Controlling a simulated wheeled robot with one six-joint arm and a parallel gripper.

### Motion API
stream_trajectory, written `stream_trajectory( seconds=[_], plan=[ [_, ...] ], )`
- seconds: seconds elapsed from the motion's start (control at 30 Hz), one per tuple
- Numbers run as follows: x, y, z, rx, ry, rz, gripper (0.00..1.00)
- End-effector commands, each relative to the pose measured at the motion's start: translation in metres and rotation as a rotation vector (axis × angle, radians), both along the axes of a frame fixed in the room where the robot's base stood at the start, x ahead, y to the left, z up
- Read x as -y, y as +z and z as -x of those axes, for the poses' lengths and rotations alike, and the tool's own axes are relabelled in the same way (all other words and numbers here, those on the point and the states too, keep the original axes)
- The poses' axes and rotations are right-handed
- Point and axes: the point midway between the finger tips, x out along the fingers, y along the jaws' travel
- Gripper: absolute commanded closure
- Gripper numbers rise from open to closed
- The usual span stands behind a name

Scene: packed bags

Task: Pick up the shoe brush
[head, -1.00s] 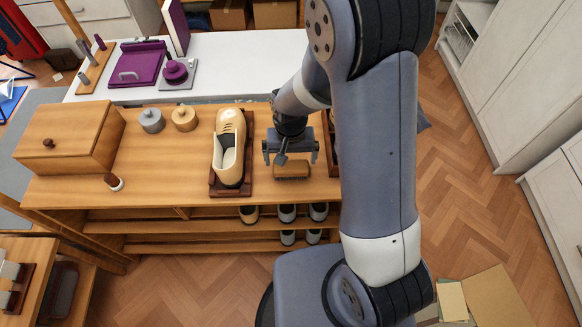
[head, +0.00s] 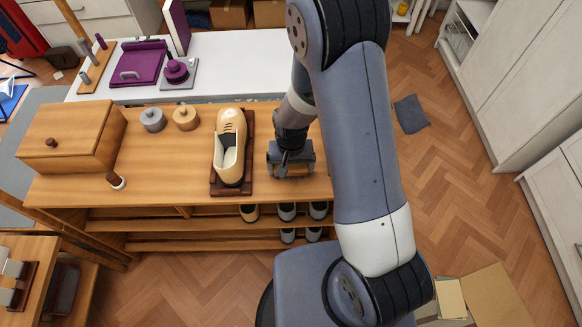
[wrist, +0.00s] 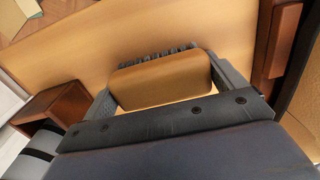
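The shoe brush (wrist: 162,80) has a tan wooden block with dark bristles showing along its far edge in the wrist view. It lies on the wooden bench top (head: 170,187). My gripper (head: 291,173) is low over the bench, to the right of the cream shoe. In the wrist view its two fingers stand on either side of the brush block, close to its ends. The gripper looks open around the brush, with no clear grip on it. In the head view my gripper hides most or all of the brush.
The cream shoe (head: 230,140) on its dark red stand (head: 248,172) is just left of my gripper. Two round lidded jars (head: 185,118) and a wooden box (head: 70,140) stand farther left. Dark red wooden pieces (wrist: 284,40) flank the brush in the wrist view.

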Motion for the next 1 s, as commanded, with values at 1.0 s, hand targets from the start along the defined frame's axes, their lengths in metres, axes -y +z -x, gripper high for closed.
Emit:
stream_trajectory(
  seconds=[1.0],
  plan=[
    [0.0, 0.028, -0.001, 0.004, 0.0, -0.001, 0.51]
  ],
)
